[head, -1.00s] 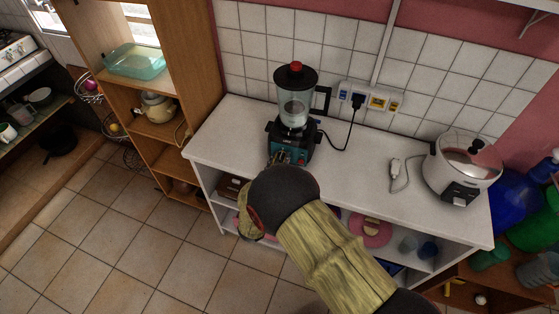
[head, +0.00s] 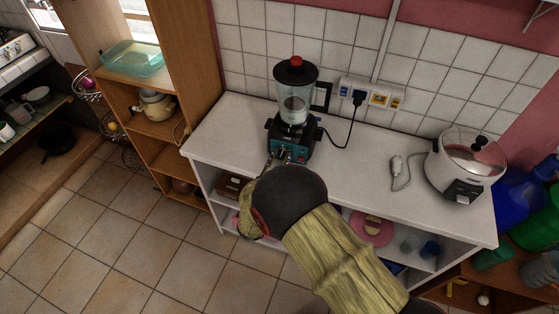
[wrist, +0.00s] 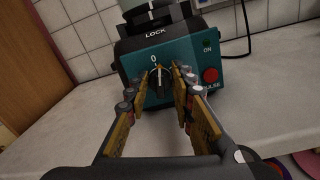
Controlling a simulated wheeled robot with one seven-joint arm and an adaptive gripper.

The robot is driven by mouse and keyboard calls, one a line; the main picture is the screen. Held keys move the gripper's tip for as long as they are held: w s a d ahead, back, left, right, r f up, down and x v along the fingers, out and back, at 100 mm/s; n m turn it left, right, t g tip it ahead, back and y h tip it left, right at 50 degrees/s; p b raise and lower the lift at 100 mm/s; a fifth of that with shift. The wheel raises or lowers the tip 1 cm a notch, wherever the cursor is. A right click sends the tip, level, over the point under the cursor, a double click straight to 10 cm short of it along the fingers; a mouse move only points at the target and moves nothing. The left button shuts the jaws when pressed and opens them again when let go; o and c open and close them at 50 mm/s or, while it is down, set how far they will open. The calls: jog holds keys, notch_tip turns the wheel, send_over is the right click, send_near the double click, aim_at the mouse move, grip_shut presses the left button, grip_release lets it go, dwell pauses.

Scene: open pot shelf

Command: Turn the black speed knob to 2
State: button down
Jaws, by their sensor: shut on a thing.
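The blender (head: 292,115) stands upright on the white counter, with a dark lid and red cap. Its teal front panel (wrist: 195,62) fills the middle of the wrist view. The black speed knob (wrist: 159,87) is on that panel, below a white 0. Its light pointer mark seems to face up, close to the 0. My gripper (wrist: 161,80) has one finger on each side of the knob and is shut on it. The fingers hide the knob's sides and any other numbers. In the head view my gripper (head: 279,157) is at the blender's front.
A red button (wrist: 210,75) is on the panel close to the right finger. A black cord runs from the blender to the wall sockets (head: 371,95). A white rice cooker (head: 463,165) stands at the counter's right end. The counter (head: 350,170) between them is mostly clear.

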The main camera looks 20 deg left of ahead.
jog(key=m+b, duration=0.5)
jog(key=m, duration=0.1)
jog(key=shift+d+f+b, duration=0.15)
jog(key=shift+f+b, duration=0.15)
jog(key=shift+b, duration=0.1)
jog(key=m+b, duration=0.6)
jog(key=b, duration=0.1)
jog(key=shift+d+f+m, duration=0.1)
jog(key=shift+f+m, duration=0.1)
jog(key=shift+m, duration=0.2)
jog(key=m+b, duration=0.2)
jog(key=m, duration=0.1)
jog(key=shift+m, duration=2.5)
jog(key=shift+f, duration=0.1)
jog(key=c, duration=1.6)
grip_release()
jog(key=shift+s, duration=0.1)
